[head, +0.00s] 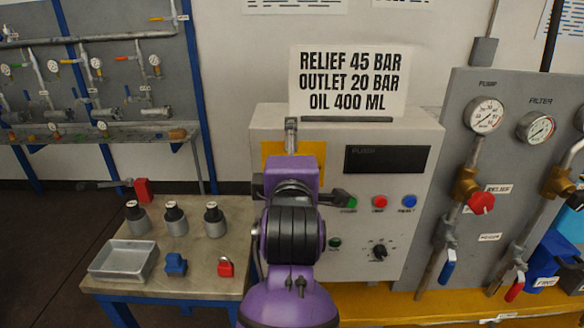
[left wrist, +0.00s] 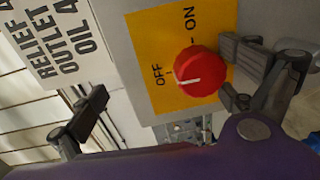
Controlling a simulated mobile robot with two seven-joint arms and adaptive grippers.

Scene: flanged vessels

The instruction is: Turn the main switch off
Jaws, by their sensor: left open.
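The main switch is a red round knob (left wrist: 197,72) on a yellow plate (left wrist: 145,40) marked OFF and ON. In the left wrist view its white mark points left, toward the OFF side more than ON. In the head view the yellow plate (head: 313,150) shows behind my arm and the knob is hidden. My left gripper (left wrist: 168,84) is open, with one finger close to the knob's right side and the other well apart at the left. In the head view the same gripper (head: 296,190) is in front of the grey panel. My right gripper is not in view.
The grey panel (head: 415,150) carries a dark display (head: 387,159), coloured buttons and a black dial (head: 379,252). A side table (head: 215,250) holds a metal tray (head: 123,261), several small vessels and a red padlock (head: 226,266). Gauges and valves stand at the right.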

